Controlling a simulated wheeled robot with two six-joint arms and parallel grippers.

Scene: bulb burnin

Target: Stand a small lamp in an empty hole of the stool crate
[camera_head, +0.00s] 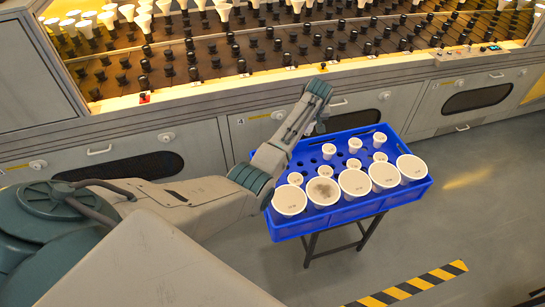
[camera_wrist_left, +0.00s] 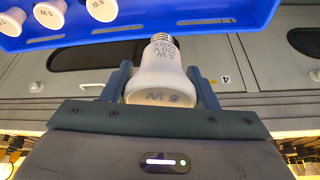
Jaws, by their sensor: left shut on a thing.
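My left gripper (camera_wrist_left: 158,78) is shut on a small white lamp (camera_wrist_left: 160,72), seen close in the left wrist view with its metal screw base pointing up in the picture. In the head view the left gripper (camera_head: 316,112) is at the back left edge of the blue stool crate (camera_head: 342,216), and the lamp is mostly hidden behind it. Several small white lamps (camera_head: 355,144) stand in the crate's back part, with dark empty holes (camera_head: 311,160) at its back left. My right gripper is not in view.
Several large lamps (camera_head: 355,182) fill the crate's front row; one large lamp (camera_head: 323,190) has a dark blotch. The crate stands on a dark stool (camera_head: 338,245). A long rack cabinet (camera_head: 200,95) runs behind it. Floor at the right is open.

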